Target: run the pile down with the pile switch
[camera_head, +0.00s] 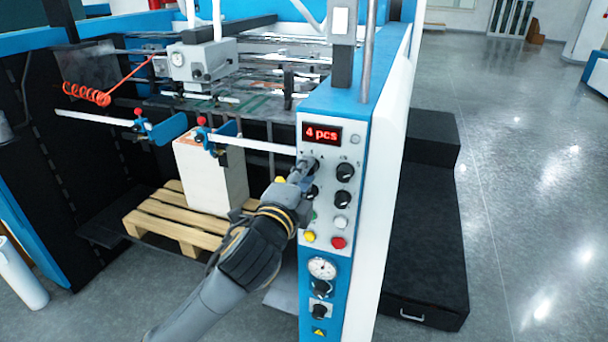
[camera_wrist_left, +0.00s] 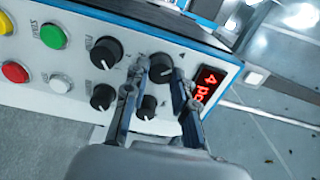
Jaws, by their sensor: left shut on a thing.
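The control panel (camera_head: 327,218) stands on the machine's blue and white post. My left gripper (camera_head: 304,169) reaches it from the left, with its fingers shut on the upper left black knob. In the left wrist view, the fingertips (camera_wrist_left: 163,74) lie on both sides of that black knob (camera_wrist_left: 161,66). The knob labels are too small to read, so I cannot tell whether it is the pile switch. The display (camera_head: 321,134) reads "4 pcs". The pile (camera_head: 213,176) is a pale stack on a wooden pallet (camera_head: 165,219). My right gripper is out of view.
Other black knobs (camera_head: 345,172) sit close beside the held one.

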